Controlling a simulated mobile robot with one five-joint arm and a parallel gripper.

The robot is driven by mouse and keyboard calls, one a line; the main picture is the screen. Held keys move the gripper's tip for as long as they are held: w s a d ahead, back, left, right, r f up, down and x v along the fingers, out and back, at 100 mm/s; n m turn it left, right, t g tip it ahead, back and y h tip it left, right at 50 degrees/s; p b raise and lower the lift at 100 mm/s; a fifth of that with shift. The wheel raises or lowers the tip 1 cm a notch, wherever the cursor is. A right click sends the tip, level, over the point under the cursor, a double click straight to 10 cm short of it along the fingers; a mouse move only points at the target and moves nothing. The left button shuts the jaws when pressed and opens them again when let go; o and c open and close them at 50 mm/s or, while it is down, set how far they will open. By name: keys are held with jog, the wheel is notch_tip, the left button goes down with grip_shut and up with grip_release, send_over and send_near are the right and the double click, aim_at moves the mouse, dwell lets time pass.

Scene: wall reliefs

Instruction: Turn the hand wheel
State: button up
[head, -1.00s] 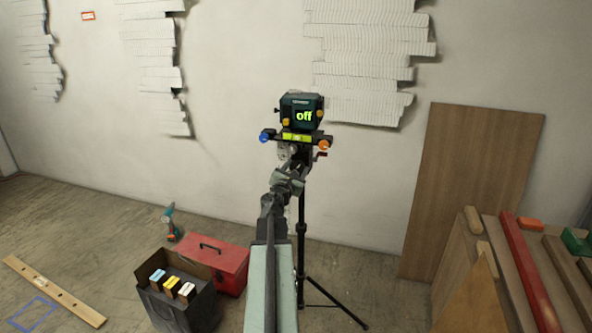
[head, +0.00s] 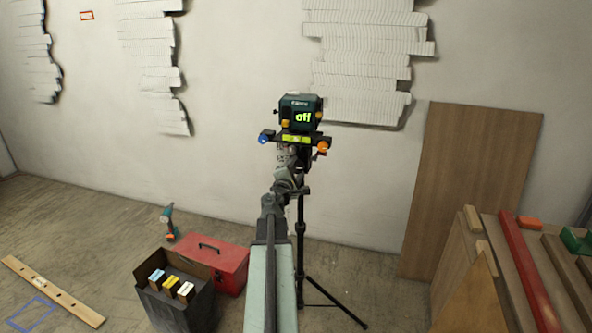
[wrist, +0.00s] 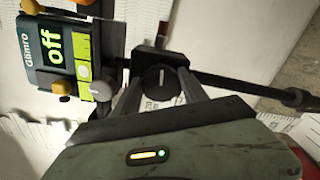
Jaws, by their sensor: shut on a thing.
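A dark green level device (head: 302,104) with a lit "off" display sits on a tripod (head: 301,232). It also shows sideways at the left of the wrist view (wrist: 52,48). Below it, a dark round knob with a pale line, which looks like the hand wheel (wrist: 156,78), sits between my fingers. My gripper (wrist: 160,85) is shut on it. In the head view my gripper (head: 289,160) is at the tripod head just under the device, and the arm hides the wheel.
A blue knob (head: 263,140) and an orange knob (head: 323,147) flank the device. A red toolbox (head: 228,268), an open dark box (head: 180,306) and a drill (head: 168,221) stand on the floor. A wooden panel (head: 470,190) leans on the wall; timber (head: 530,270) lies at right.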

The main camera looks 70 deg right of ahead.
jog(key=shift+s+m, duration=0.1)
jog(key=shift+m, duration=0.4)
jog(key=o, duration=1.3)
jog(key=shift+o, duration=0.2)
